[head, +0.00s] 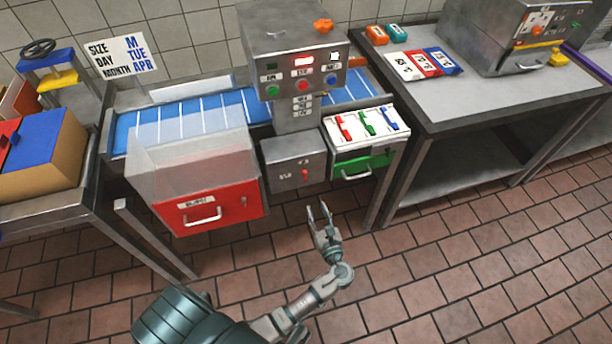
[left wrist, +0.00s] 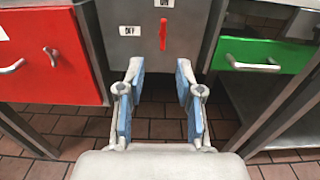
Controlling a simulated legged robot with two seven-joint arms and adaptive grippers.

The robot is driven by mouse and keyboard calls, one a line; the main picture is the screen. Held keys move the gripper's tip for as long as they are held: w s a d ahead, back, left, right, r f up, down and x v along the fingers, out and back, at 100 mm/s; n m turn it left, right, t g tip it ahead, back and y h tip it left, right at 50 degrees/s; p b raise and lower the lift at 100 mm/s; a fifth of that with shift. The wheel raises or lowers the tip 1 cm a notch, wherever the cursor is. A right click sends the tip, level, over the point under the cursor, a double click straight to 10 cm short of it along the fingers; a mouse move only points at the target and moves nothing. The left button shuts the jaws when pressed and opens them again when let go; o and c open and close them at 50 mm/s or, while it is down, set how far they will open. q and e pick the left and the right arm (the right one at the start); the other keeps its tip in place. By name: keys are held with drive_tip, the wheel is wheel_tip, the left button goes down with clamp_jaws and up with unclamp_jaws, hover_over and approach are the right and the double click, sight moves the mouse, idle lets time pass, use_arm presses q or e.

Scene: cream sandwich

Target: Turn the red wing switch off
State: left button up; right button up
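The red wing switch (head: 305,174) is on the front of a grey metal box (head: 282,160) below the machine. In the left wrist view the red wing switch (left wrist: 163,34) stands upright, with an ON label (left wrist: 164,3) above it and an OFF label (left wrist: 130,31) to its left. My left gripper (head: 318,208) is in front of and below the box, apart from the switch. In the left wrist view my left gripper (left wrist: 158,80) is open and empty, its blue-padded fingers below the switch on either side. My right gripper is not in view.
A red drawer (head: 228,212) with a clear bin above is left of the box. A green drawer (head: 362,164) is right, under a white panel of coloured levers (head: 365,122). A grey table (head: 450,98) stands farther right. The tiled floor in front is clear.

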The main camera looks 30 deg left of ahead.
use_arm(q)
drive_tip(key=b, duration=0.1)
approach(306, 175)
drive_tip(key=x, duration=0.4)
drive_tip(key=b+x, duration=0.1)
drive_tip(key=x, duration=0.5)
drive_tip(key=shift+s+f, duration=0.15)
drive_tip(key=shift+d, duration=0.35)
clamp_jaws()
drive_tip(key=shift+s, duration=0.1)
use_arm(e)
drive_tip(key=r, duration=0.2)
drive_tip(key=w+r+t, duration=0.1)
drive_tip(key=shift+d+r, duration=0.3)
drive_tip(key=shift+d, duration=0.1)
